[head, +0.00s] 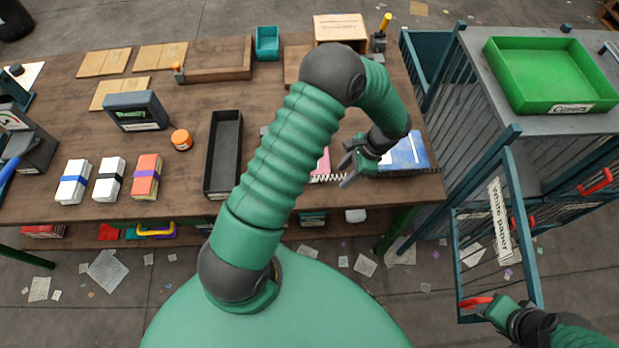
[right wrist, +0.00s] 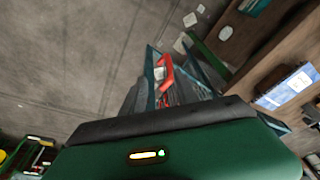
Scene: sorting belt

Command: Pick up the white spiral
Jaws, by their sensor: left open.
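No plain white spiral stands out. A pink pad (head: 322,164) with a pale spiral edge lies near the table's front edge, partly behind my left arm. A blue-and-white spiral notebook (head: 408,153) lies to its right; it also shows in the right wrist view (right wrist: 287,87). My left gripper (head: 347,171) is open and empty, between the two, close to the pink pad; contact cannot be told. My right gripper (head: 486,305) is at a red handle (head: 474,302) on the cage door, low at the right; whether it grips is unclear. The red handle shows in the right wrist view (right wrist: 165,73).
At right stands a cage with a "White paper" sign (head: 500,219) and a green tray (head: 550,75) on top. Scraps litter the floor.

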